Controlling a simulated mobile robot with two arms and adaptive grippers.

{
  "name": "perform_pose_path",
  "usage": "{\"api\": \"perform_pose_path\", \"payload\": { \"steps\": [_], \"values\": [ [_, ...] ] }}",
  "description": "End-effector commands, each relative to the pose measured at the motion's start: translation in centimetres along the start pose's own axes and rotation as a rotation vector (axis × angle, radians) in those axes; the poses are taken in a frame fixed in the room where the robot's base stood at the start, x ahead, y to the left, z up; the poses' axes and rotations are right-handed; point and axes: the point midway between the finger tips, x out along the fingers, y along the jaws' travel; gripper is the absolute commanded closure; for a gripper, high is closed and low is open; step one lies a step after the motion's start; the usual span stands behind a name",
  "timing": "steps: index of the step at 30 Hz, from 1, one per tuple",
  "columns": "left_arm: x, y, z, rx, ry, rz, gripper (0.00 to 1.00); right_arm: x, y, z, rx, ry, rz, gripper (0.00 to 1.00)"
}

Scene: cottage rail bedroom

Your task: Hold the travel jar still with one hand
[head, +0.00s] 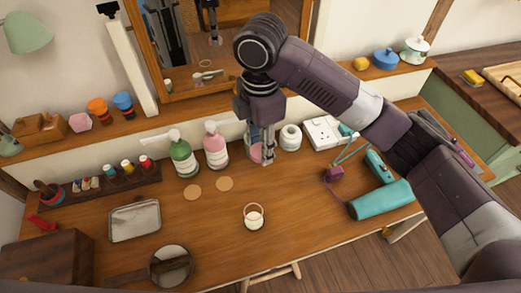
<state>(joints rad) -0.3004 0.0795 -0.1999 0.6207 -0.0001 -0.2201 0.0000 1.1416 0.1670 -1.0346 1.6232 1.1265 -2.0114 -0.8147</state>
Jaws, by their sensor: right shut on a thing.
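My right gripper (262,158) points down near the back of the wooden table (300,225). It is shut on a small pink thing (256,153), which the fingers partly cover. I cannot tell whether this thing is the jar, its lid or something else. A small clear jar (253,217) with white contents stands upright and open near the table's front middle, apart from the gripper. No hand is on it. My left gripper is not in view.
Green (183,158) and pink (215,147) pump bottles stand left of the gripper; a white roll (290,137) stands right. A power strip (324,133) and teal hair dryer (380,199) lie further right. A metal tray (134,221) and round mirror (170,267) lie left. A mirror (222,75) stands behind.

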Motion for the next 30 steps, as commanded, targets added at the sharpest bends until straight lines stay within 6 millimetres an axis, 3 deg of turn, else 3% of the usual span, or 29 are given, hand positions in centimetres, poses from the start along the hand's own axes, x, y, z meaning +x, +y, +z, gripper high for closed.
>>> {"api": "perform_pose_path", "payload": {
  "steps": [10, 14, 20, 30],
  "values": [
    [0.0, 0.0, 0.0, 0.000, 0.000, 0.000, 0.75, 0.0, 0.0, 0.1, 0.007, 0.001, 0.000, 0.74],
    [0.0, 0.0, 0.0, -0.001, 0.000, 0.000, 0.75, 0.0, -0.5, 0.9, 0.084, 0.002, 0.004, 0.74],
    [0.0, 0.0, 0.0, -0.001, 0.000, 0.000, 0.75, -0.1, -2.5, 3.6, 0.402, 0.009, 0.015, 0.74],
    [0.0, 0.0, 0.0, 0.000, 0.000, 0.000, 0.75, -0.5, -8.0, 8.1, 1.073, 0.023, 0.019, 0.74]
  ]
}}
